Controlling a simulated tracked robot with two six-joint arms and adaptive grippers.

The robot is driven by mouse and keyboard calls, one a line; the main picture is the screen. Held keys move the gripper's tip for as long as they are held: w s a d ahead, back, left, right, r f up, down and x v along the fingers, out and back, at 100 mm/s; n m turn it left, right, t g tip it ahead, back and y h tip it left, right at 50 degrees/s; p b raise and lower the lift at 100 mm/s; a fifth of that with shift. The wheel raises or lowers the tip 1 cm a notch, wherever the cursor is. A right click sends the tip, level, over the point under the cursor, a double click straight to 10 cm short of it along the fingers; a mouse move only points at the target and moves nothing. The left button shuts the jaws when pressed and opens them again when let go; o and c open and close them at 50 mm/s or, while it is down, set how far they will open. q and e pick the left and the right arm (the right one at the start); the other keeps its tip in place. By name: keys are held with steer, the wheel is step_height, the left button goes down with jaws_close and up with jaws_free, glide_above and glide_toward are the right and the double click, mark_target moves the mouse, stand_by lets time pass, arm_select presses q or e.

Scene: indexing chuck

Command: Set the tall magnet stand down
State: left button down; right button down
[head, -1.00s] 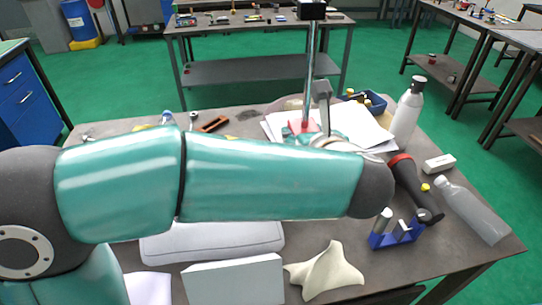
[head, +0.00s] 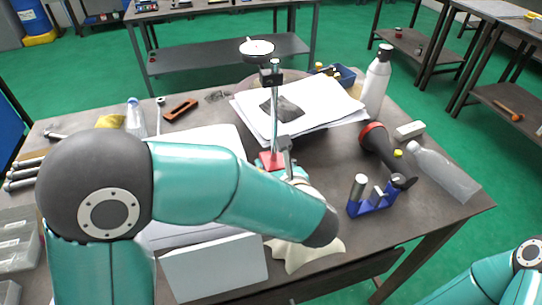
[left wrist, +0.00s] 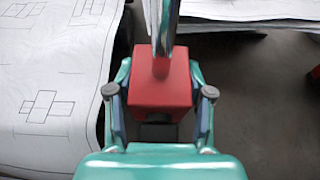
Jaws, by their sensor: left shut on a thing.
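The tall magnet stand has a red block base (head: 268,161), an upright steel post (head: 274,112) and a round white dial (head: 257,48) on top. It stands upright near the middle of the head view. My left gripper (left wrist: 160,95) is shut on the red base (left wrist: 160,75), with one finger on each side in the left wrist view. The underside of the base is hidden, so I cannot tell whether it touches the table. My right gripper is out of view; only part of my right arm shows at the lower right.
White papers (head: 300,105) with a dark patch lie just behind the stand. A blue holder (head: 372,203), a red-and-black tool (head: 384,150), a clear bottle (head: 443,172) and a white spray bottle (head: 376,80) stand or lie to the right. Bare table (head: 330,165) shows between.

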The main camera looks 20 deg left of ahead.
arm_select(q)
steer(key=shift+w+f, duration=0.1)
steer(key=shift+f, duration=1.8)
steer(key=c, duration=0.8)
jaws_free()
steer(key=shift+f, duration=0.2)
steer(key=shift+o, duration=0.4)
steer(key=shift+r, duration=0.1)
